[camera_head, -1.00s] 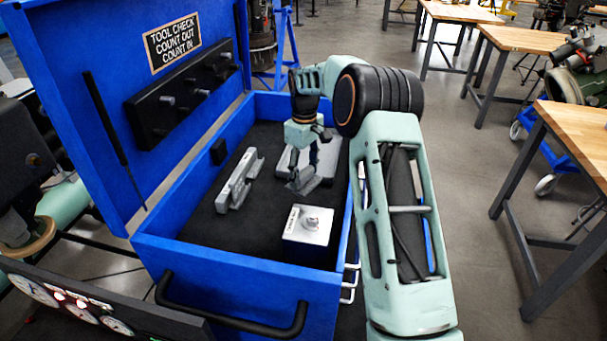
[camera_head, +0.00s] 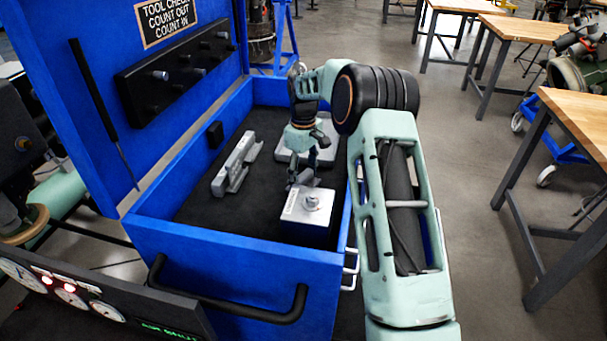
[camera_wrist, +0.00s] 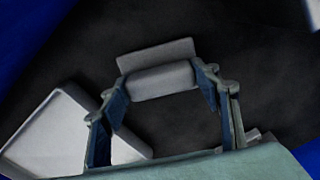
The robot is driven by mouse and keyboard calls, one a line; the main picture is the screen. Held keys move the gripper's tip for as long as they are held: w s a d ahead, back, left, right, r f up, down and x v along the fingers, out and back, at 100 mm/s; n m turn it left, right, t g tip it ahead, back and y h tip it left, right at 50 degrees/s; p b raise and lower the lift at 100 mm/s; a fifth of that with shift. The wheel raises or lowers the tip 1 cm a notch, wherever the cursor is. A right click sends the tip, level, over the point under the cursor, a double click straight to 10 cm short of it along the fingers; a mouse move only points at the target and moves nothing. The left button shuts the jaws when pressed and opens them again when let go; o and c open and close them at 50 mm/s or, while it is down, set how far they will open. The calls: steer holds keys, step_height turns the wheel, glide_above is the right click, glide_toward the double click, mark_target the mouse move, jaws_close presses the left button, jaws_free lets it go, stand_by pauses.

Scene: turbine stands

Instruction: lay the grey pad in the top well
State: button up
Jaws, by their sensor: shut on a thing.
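In the head view the pad is small and partly hidden by the fingers. It appears held above the chest's dark floor; the exact gap is unclear. A flat pale grey plate (camera_head: 284,155) lies behind the gripper, partly covered by my arm. I cannot make out the top well in either view.
The blue chest (camera_head: 240,253) has tall walls around the gripper, and its raised lid (camera_head: 100,130) stands at the left. A grey rail-like bracket (camera_head: 236,163) lies on the dark floor to the left. Bare floor lies between the bracket and the block.

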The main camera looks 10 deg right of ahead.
mark_target(303, 175)
steer(key=shift+f, duration=0.3)
steer(key=o, duration=1.7)
steer(key=shift+o, duration=1.1)
steer(key=shift+r, duration=0.15)
steer(key=shift+r+p, duration=2.25)
steer(key=shift+r, duration=1.15)
